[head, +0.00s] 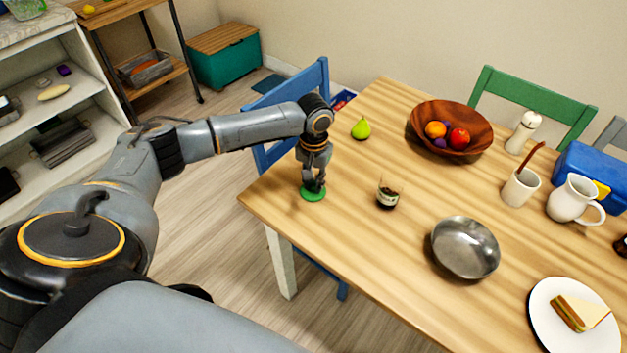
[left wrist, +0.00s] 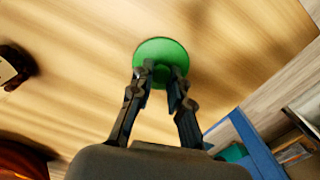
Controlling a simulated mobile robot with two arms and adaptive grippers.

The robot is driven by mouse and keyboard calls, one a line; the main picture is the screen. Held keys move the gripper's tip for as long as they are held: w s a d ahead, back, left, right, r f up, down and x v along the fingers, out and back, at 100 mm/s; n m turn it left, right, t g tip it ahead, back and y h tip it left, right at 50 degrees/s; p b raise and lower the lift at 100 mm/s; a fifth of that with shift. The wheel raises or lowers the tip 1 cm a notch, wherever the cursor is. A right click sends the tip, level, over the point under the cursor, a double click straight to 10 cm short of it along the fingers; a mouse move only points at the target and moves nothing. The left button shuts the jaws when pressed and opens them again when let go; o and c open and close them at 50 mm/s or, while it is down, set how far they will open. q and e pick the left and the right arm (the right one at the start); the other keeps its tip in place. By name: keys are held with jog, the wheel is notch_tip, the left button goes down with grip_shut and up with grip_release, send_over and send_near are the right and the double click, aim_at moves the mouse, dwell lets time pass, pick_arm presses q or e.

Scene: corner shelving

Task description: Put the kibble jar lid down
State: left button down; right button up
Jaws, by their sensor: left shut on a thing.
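The kibble jar lid (head: 313,195) is a round green disc at the left corner of the wooden table (head: 400,260). My left gripper (head: 314,186) points down over it and is shut on its middle. In the left wrist view the lid (left wrist: 160,50) shows between the fingertips of my left gripper (left wrist: 160,78). The lid is at or very near the tabletop; I cannot tell whether it touches. My right gripper is in neither view.
A metal bowl (head: 465,248), a fruit bowl (head: 452,128) and a sandwich plate (head: 545,318) are farther right. A blue chair (head: 325,75) stands behind my left arm.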

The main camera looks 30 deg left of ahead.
aim_at(313, 184)
pick_arm(q)
jog(key=shift+f, duration=0.1)
jog(key=c, duration=1.3)
grip_release()
notch_tip(313, 184, up, 12)
jog(key=shift+r, duration=0.2)
jog(key=shift+s+f, duration=0.1)
jog(key=shift+f, duration=0.05)
